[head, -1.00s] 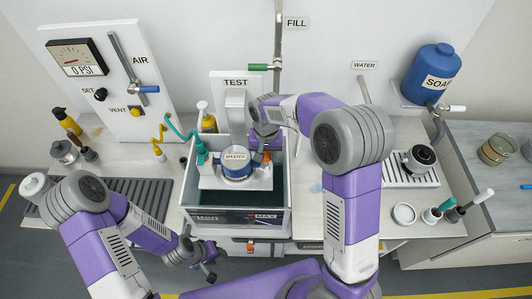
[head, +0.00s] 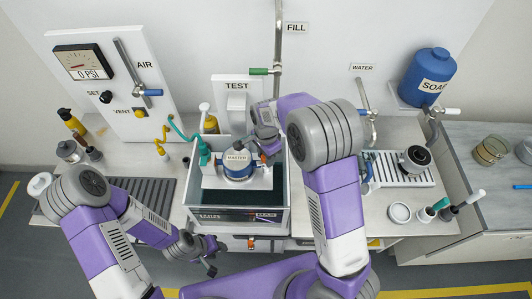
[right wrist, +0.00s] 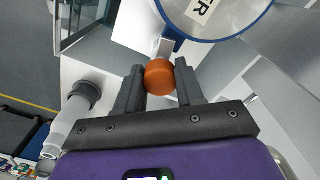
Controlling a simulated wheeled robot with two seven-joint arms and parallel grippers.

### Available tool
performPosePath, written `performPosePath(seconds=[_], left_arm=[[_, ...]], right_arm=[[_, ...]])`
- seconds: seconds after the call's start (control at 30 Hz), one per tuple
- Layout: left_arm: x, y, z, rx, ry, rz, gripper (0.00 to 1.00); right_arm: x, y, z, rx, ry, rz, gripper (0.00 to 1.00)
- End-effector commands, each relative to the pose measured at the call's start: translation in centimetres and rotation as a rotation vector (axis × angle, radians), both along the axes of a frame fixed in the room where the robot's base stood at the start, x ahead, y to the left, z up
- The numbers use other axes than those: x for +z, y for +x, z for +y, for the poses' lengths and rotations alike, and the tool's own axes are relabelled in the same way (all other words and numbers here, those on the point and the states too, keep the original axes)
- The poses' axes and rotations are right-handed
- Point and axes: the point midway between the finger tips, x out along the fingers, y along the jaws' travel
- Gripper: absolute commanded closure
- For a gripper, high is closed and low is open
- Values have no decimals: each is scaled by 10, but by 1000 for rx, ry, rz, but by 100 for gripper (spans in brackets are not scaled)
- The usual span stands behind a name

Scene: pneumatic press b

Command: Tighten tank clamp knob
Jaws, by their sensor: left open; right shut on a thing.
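The orange clamp knob (right wrist: 159,77) sits between the two dark fingers of my right gripper (right wrist: 160,90) in the right wrist view. The knob is beside the blue-rimmed round part labelled MASTER (head: 237,170), which stands in the grey test tank (head: 240,214); its rim also shows in the right wrist view (right wrist: 215,38). My right gripper (head: 268,155) is shut on the knob at the right of the round part in the head view, and my arm partly hides it there. My left gripper (head: 210,256) is open and empty, low in front of the bench, left of the tank.
An air panel (head: 118,75) with gauge, lever and yellow vent knob stands at the back left. A blue soap tank (head: 432,72) hangs at the right. A teal hose (head: 182,132) runs to the tank's left side. A dark drain mat (head: 140,190) lies at left.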

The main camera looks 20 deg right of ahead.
Motion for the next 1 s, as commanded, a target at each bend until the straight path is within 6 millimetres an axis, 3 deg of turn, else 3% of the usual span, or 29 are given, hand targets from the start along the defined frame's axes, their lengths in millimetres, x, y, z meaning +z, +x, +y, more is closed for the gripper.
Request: performPosePath(seconds=[0.4,0.93,0.97,1.0], left_arm=[[13,0,0,0,0,0,57],[13,0,0,0,0,0,57],[13,0,0,0,0,0,57],[13,0,0,0,0,0,57]], right_arm=[[4,3,0,-182,1,-9,93],[4,4,-1,-204,2,-12,93],[4,4,-1,-204,2,-12,61],[4,4,-1,-204,2,-12,55]])
